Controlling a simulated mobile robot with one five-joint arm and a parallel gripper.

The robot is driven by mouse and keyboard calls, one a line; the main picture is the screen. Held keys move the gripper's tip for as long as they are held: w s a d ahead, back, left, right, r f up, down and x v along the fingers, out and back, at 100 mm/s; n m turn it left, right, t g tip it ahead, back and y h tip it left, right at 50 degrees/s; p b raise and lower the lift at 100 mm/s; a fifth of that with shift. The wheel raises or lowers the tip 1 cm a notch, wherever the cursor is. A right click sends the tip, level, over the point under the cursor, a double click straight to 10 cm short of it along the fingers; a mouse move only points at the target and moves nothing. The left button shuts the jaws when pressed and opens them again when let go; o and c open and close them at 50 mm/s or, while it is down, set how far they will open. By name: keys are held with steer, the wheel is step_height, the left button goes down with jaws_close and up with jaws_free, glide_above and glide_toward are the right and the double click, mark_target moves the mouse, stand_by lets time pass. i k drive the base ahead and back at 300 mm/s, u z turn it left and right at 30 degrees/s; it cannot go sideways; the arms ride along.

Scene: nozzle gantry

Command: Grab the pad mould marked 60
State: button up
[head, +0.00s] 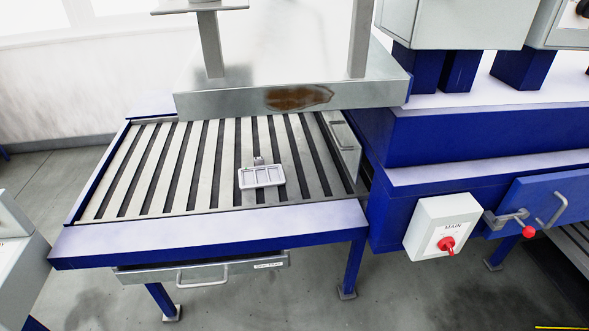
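A small light grey mould (262,176) lies on the slatted table top, right of the middle. It has a few shallow recesses and a short tab on its far side. No marking on it is readable at this size, so I cannot tell whether it bears 60. It rests flat across the slats, and nothing touches it from above. My gripper is not in view.
A metal gantry beam (235,103) with a brown stain spans the back. A grey box with a red MAIN switch (447,245) stands at the right. The left slats are clear.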

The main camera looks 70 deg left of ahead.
mark_target(260, 175)
steer(key=u, duration=0.2)
steer(key=i, duration=0.25)
steer(key=u, duration=4.2)
steer(key=i, duration=0.6)
steer(key=z, duration=0.05)
